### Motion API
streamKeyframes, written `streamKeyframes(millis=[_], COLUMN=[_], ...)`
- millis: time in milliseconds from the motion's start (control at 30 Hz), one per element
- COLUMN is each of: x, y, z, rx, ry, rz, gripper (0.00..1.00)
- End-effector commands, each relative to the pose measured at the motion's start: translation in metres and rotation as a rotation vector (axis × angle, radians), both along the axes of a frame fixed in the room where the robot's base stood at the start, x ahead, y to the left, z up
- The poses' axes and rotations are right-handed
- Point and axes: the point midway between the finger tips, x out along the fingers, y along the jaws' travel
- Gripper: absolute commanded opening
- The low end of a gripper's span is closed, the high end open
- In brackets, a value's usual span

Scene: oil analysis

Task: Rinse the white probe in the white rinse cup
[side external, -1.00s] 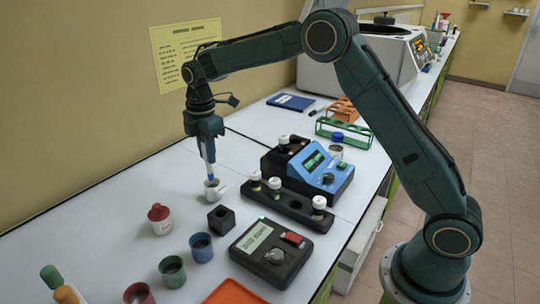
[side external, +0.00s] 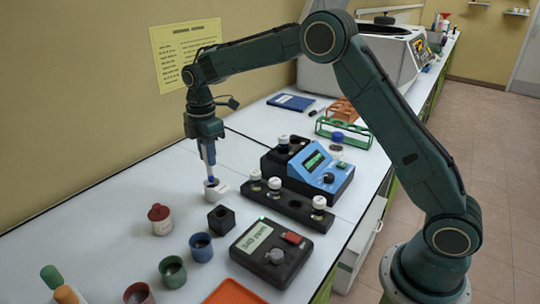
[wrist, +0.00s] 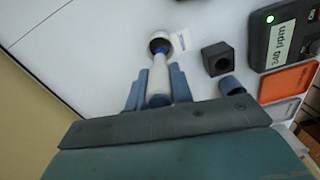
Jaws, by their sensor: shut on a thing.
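My gripper (side external: 207,153) points down and is shut on the white probe (side external: 211,171), which hangs nearly upright with a blue band near its lower end. The white rinse cup (side external: 219,193) stands on the bench directly under it. The probe's lower end is at the cup's mouth; its tip is hidden, and I cannot tell how deep it sits. In the wrist view, the probe (wrist: 158,78) runs between my fingers (wrist: 155,88) towards the dark opening of the cup (wrist: 160,36).
A black block (side external: 221,218) stands close in front of the cup. A black rack (side external: 294,207) with white-capped vials and a blue instrument (side external: 325,176) stand to the right. A red-capped bottle (side external: 160,220), blue cup (side external: 201,247) and meter (side external: 270,252) are nearer. Bench left of the cup is clear.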

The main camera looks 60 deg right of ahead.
Motion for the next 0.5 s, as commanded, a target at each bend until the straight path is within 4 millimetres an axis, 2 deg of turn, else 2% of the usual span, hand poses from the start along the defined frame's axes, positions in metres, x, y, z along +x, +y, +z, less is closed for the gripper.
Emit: streamKeyframes(millis=[500], x=[-0.0003], y=[-0.0001], z=[-0.0112], rx=[0.000], ry=[0.001], rz=[0.000], gripper=[0.00])
